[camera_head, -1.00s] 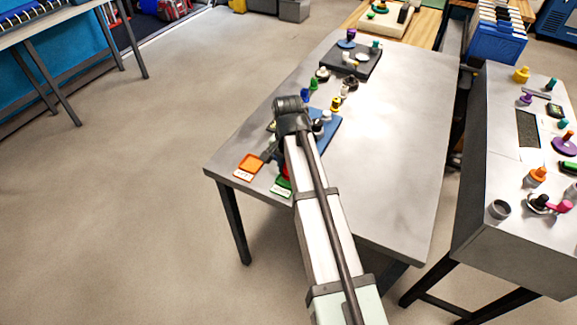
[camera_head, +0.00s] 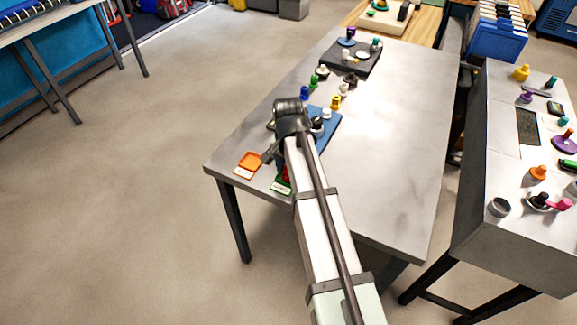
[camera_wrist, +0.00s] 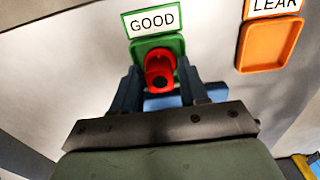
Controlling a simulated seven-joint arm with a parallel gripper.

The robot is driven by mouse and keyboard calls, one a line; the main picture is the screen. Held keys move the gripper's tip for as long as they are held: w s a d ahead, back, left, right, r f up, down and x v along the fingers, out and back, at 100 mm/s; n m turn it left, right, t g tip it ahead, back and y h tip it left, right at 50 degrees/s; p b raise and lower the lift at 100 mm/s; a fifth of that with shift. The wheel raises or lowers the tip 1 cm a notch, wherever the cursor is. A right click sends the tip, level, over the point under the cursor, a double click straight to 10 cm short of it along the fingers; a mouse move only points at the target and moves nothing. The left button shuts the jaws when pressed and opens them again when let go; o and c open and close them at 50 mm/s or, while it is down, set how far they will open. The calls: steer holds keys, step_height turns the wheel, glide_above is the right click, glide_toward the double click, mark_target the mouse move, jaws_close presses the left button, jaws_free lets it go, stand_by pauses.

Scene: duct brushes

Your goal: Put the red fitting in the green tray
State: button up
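The red fitting (camera_wrist: 160,65) shows in the wrist view between the two fingers of my gripper (camera_wrist: 160,76), over the green tray (camera_wrist: 141,47) with the GOOD label. Whether the fingers touch the fitting, and whether it rests on the tray floor, I cannot tell. In the head view a small part of the red fitting (camera_head: 286,173) and of the green tray (camera_head: 280,183) shows beside my arm, at the table's near left corner. My arm hides the rest there.
An orange tray (camera_head: 249,161) with its own label lies left of the green tray; it shows in the wrist view too (camera_wrist: 270,44). A blue mat (camera_head: 326,127) with several fittings lies behind my wrist. The table's right half (camera_head: 388,160) is clear.

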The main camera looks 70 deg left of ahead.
steer(key=shift+o, duration=1.1)
step_height(320, 180, up, 13)
steer(key=shift+w, duration=0.1)
